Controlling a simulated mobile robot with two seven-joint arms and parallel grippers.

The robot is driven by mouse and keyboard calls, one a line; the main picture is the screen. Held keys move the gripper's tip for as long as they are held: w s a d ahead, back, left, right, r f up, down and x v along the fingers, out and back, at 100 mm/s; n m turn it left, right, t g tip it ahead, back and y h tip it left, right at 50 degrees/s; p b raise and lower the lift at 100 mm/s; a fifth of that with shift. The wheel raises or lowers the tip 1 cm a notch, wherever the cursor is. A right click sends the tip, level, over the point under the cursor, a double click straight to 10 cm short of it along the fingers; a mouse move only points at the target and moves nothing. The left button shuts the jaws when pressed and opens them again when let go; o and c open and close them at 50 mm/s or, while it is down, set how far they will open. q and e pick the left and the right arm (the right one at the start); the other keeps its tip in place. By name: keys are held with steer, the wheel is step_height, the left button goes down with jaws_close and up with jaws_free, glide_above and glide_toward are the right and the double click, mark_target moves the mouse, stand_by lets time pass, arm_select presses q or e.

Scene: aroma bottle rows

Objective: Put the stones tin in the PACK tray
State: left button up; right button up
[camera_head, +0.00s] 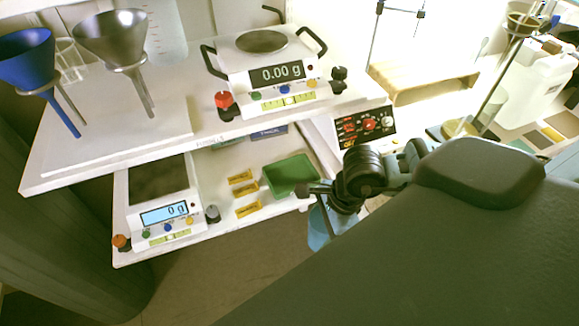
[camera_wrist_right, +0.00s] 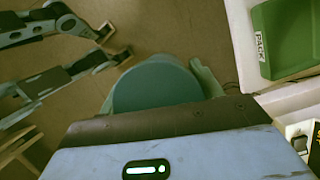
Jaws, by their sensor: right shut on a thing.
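The PACK tray is a small green tray (camera_head: 291,175) on the lower shelf in the head view; in the right wrist view the green tray (camera_wrist_right: 288,38) with its PACK label shows at the top right. My right gripper (camera_head: 328,207) is at the right of the tray, beyond the shelf's edge. It is shut on a blue-teal round tin (camera_head: 318,231), partly hidden by the gripper; the tin's flat round face (camera_wrist_right: 156,84) fills the middle of the wrist view. I take it for the stones tin, but no label shows. My left gripper does not show clearly.
A scale (camera_head: 165,208) and several yellow labels (camera_head: 247,191) are on the lower shelf, left of the tray. The upper shelf (camera_head: 110,125) overhangs, carrying another scale (camera_head: 268,68) and funnels (camera_head: 112,40). A dark control panel (camera_head: 366,126) stands behind the gripper. Open floor lies below.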

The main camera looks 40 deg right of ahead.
steer(key=m, duration=0.2)
steer(key=d+m+t, duration=0.1)
steer(key=m, duration=0.1)
steer(key=shift+m+h+b, duration=0.4)
steer(key=m, duration=0.2)
steer(key=shift+d+r+m+t+h+b, duration=0.25)
steer(key=shift+d+m+t+h+b, duration=0.05)
steer(key=shift+m+h, duration=0.1)
steer(key=m, duration=0.3)
steer(key=m+h, duration=0.1)
steer(key=shift+d+r+m+t+b, duration=0.3)
steer(key=shift+d+r+b, duration=0.05)
steer(key=shift+d+b, duration=0.05)
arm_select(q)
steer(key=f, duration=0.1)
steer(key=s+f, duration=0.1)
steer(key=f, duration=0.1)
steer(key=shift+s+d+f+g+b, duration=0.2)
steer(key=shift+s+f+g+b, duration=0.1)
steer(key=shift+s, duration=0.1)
arm_select(e)
steer(key=m, duration=0.2)
steer(key=r+m+h, duration=0.1)
steer(key=shift+d+m, duration=0.3)
steer(key=shift+d, duration=0.05)
steer(key=shift+w+f, duration=0.1)
steer(key=shift+f, duration=0.05)
